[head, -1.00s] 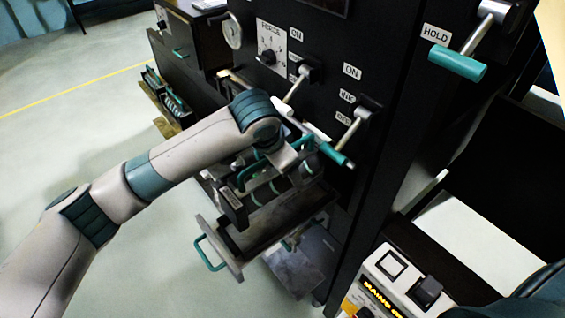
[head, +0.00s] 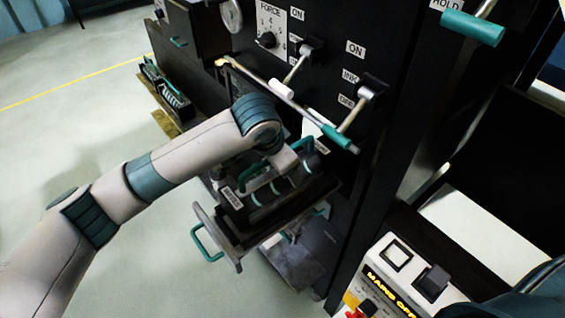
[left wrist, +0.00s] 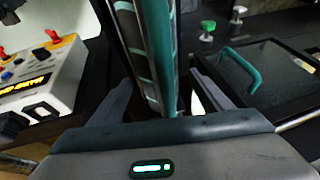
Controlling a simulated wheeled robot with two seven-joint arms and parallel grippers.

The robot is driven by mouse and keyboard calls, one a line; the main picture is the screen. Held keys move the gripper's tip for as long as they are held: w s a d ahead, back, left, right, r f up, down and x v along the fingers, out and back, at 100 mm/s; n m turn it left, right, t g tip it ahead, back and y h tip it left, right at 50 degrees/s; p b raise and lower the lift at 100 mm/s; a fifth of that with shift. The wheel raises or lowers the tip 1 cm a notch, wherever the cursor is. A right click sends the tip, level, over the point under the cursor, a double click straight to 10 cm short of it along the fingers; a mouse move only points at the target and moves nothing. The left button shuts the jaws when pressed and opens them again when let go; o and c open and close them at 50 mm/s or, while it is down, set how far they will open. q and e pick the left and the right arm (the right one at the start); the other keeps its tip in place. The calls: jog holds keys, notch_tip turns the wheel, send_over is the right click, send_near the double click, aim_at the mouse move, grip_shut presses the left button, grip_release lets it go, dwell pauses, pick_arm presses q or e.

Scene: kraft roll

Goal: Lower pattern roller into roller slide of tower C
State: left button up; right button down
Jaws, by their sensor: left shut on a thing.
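The pattern roller (head: 282,186) is a dark unit with teal bands, a teal handle and a white label at its near end. My left gripper (head: 287,160) is shut on its teal handle from above. In the left wrist view the banded roller (left wrist: 150,45) runs lengthwise between my fingers. The roller is over the pulled-out roller slide (head: 218,237), a dark tray with a grey front plate and a teal pull handle. The roller hangs low, close to the tray; I cannot tell whether it touches. My right gripper is out of view.
Levers with teal and white grips (head: 335,134) stick out from the black tower just behind my wrist. A control box (head: 405,272) stands at the lower right. The floor at left is clear.

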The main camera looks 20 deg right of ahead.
pick_arm(q)
jog(key=shift+f, duration=0.8)
jog(key=shift+f+b, duration=0.35)
jog(key=shift+f, duration=0.35)
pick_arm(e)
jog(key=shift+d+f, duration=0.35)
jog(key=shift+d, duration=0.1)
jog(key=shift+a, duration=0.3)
pick_arm(q)
jog(key=o, duration=2.1)
jog(key=shift+o, duration=0.2)
jog(key=shift+s+f, duration=0.1)
jog(key=shift+f, duration=0.1)
jog(key=shift+r+p, duration=1.8)
jog(key=shift+p, duration=0.15)
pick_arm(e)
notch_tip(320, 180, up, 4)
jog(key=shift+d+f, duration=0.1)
